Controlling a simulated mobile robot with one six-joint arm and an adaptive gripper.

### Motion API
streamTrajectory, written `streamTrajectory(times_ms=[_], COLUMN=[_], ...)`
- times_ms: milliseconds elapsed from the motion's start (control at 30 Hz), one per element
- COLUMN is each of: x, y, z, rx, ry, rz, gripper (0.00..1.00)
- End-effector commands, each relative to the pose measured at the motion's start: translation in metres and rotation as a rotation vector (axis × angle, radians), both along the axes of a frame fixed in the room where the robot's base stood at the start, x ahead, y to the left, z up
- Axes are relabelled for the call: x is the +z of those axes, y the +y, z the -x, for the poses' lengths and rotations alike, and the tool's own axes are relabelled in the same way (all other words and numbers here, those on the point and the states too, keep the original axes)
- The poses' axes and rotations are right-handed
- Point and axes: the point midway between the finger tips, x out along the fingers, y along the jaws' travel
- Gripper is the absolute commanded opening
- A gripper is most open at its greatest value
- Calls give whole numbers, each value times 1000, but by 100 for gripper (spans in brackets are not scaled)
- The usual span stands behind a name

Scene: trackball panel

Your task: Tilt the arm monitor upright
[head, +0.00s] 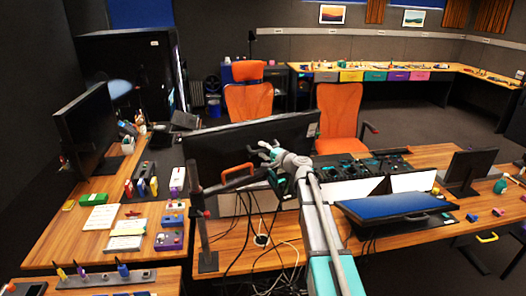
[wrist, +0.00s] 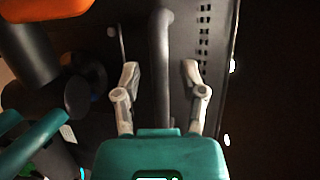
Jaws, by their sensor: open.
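The arm monitor (head: 235,143) is a wide dark screen seen from behind, carried on a jointed arm on a post (head: 205,235) at the desk's left. It looks tilted. My gripper (head: 262,151) is at the monitor's back, right of an orange handle (head: 237,171). In the wrist view my gripper (wrist: 160,75) is open, with a grey bar (wrist: 160,50) running between its two fingers; contact is not clear. The monitor's dark vented back (wrist: 203,50) lies to the right there. The monitor's front is hidden.
A dark monitor (head: 88,125) stands on the left desk. A blue-screened panel (head: 395,206) lies low at the right, with another small monitor (head: 470,168) beyond. Cables (head: 262,238) hang below my arm. Two orange chairs (head: 340,110) stand behind.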

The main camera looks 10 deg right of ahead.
Motion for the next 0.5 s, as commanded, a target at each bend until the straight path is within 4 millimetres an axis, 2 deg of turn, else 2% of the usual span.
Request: streamTrajectory(times_ms=[167,433,500], x=[0,0,0], y=[0,0,0], z=[0,0,0], rx=[0,0,0], ry=[0,0,0], rz=[0,0,0], gripper=[52,2,0])
